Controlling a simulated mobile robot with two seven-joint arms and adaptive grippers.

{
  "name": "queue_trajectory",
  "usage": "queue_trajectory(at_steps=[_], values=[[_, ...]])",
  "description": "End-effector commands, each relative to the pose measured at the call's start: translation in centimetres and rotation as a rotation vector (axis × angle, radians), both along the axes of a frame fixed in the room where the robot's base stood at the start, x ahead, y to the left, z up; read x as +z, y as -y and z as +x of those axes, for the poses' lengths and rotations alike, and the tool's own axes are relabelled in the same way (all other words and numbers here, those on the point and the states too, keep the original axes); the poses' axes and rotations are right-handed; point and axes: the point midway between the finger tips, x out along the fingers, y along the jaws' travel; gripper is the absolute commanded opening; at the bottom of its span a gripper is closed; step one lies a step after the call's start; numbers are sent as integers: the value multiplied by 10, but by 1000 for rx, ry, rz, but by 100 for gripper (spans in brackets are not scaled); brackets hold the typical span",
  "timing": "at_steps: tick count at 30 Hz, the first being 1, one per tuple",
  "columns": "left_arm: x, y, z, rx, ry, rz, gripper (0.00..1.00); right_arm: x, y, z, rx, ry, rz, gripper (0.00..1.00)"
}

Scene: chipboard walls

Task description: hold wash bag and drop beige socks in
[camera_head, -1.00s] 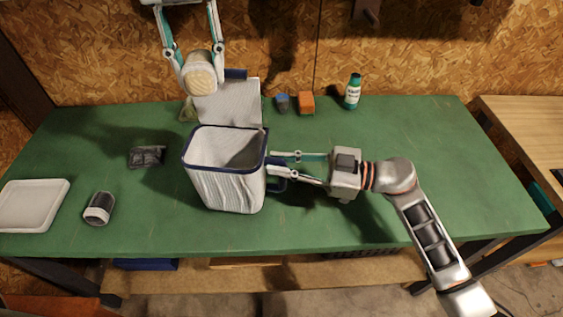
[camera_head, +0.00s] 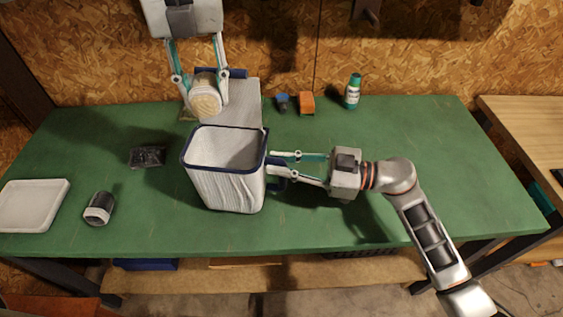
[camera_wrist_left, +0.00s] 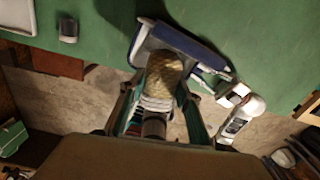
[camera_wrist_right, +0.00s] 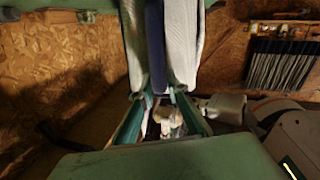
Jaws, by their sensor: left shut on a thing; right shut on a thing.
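The white wash bag (camera_head: 228,190) with dark blue trim stands open on the green table, its lid raised at the back. My right gripper (camera_head: 276,167) is shut on the bag's blue side handle; the bag also shows close up in the right wrist view (camera_wrist_right: 187,45). My left gripper (camera_head: 202,95) is shut on the rolled beige socks (camera_head: 206,101) and holds them above the bag's back part, in front of the raised lid. In the left wrist view the beige socks (camera_wrist_left: 162,78) sit between the fingers, with the bag's blue rim beyond.
A rolled grey-and-white sock pair (camera_head: 99,208) and a white tray (camera_head: 33,205) lie at the left. A dark folded item (camera_head: 147,157) lies left of the bag. A blue item (camera_head: 282,102), an orange block (camera_head: 306,103) and a green-capped bottle (camera_head: 353,91) stand at the back. The table's right side is clear.

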Motion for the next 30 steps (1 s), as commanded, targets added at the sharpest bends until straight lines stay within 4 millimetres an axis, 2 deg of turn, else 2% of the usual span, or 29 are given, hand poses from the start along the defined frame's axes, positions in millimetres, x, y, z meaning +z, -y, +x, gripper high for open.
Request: queue_trajectory(at_steps=[1,3,13,17,20,30], values=[[0,0,0,0,0,0,35,0,0,0,-1,1,-1,0],[0,0,0,0,0,0,52,0,0,0,-1,1,-1,0],[1,0,0,0,0,0,52,0,0,0,-1,1,-1,0],[8,0,0,0,1,0,52,0,0,0,-1,1,-1,0],[23,0,1,0,5,0,52,0,0,0,-1,1,-1,0],[91,0,1,2,4,0,52,-1,0,0,-1,1,-2,0]])
